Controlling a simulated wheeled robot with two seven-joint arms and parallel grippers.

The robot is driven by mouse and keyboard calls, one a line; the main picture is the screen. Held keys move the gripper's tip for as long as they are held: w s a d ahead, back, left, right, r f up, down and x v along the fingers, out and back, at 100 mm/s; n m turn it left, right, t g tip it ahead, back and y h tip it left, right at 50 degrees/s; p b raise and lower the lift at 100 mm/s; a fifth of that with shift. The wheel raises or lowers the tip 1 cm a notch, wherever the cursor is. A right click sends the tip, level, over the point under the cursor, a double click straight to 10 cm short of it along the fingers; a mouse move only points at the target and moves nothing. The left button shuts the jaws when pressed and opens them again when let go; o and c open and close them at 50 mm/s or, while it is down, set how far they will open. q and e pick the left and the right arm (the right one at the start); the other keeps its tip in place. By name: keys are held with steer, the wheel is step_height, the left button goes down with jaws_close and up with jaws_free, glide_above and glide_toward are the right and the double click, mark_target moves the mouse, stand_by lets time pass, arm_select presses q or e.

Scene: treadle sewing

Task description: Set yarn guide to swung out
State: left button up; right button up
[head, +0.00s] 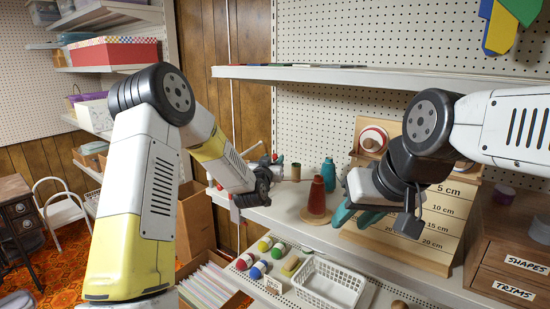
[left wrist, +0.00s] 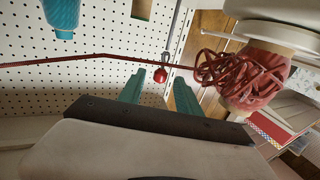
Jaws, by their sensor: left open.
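In the left wrist view, a thin guide with a small grey eye and a red ball (left wrist: 160,75) shows near the fingertips of my left gripper (left wrist: 159,85). A red yarn strand crosses at the eye and leads to a tangled red yarn winding (left wrist: 240,78) on the right. My left gripper is open, with its two teal fingers apart. The ball appears between or just beyond the tips; I cannot tell which. In the head view my left gripper (head: 268,168) is over the shelf's left end, and the guide is too small to make out. My right gripper (head: 356,221) appears open and empty before the ruler board.
A red yarn cone (head: 317,193) on a round base and a teal cone (head: 328,173) stand on the shelf, right of my left gripper. A white basket (head: 330,284) and several colored spools lie below. The ruler board (head: 410,225) and a wooden drawer box (head: 510,262) are at right.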

mark_target(274, 158)
arm_select(q)
steer(key=shift+x, duration=1.7)
steer(key=shift+c, duration=0.3)
jaws_close()
